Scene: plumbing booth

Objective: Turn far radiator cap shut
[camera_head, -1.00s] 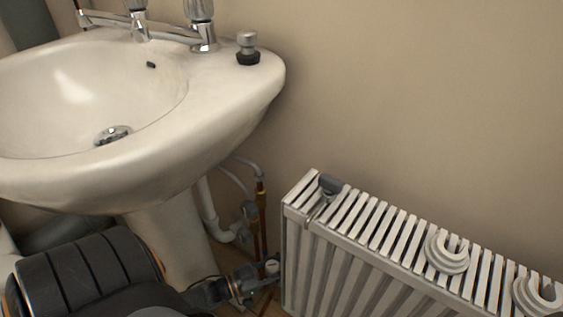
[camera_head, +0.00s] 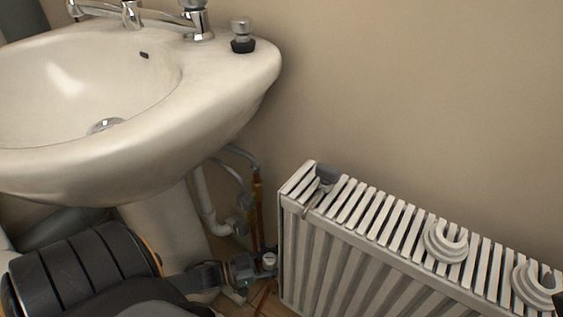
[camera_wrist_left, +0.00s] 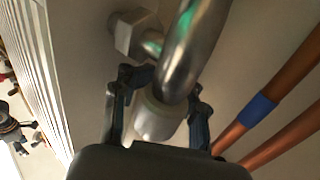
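The white radiator (camera_head: 350,262) stands against the wall at the right in the head view. A small white cap (camera_head: 269,257) sits low beside its left end. My left gripper (camera_head: 258,268) is at this cap, low between basin and radiator. In the left wrist view the whitish cap (camera_wrist_left: 155,118) lies between the two dark fingers of my left gripper (camera_wrist_left: 162,98). The fingers stand apart on either side of it, and a narrow gap shows on the right. A curved metal pipe (camera_wrist_left: 190,50) partly covers the cap. My right gripper is not in view.
A white basin (camera_head: 130,165) overhangs my left arm. Copper pipes (camera_head: 257,215) rise just behind the gripper and show close on the right in the wrist view (camera_wrist_left: 285,105). Several loose items rest on the radiator top, including a white ring-shaped piece (camera_head: 446,242).

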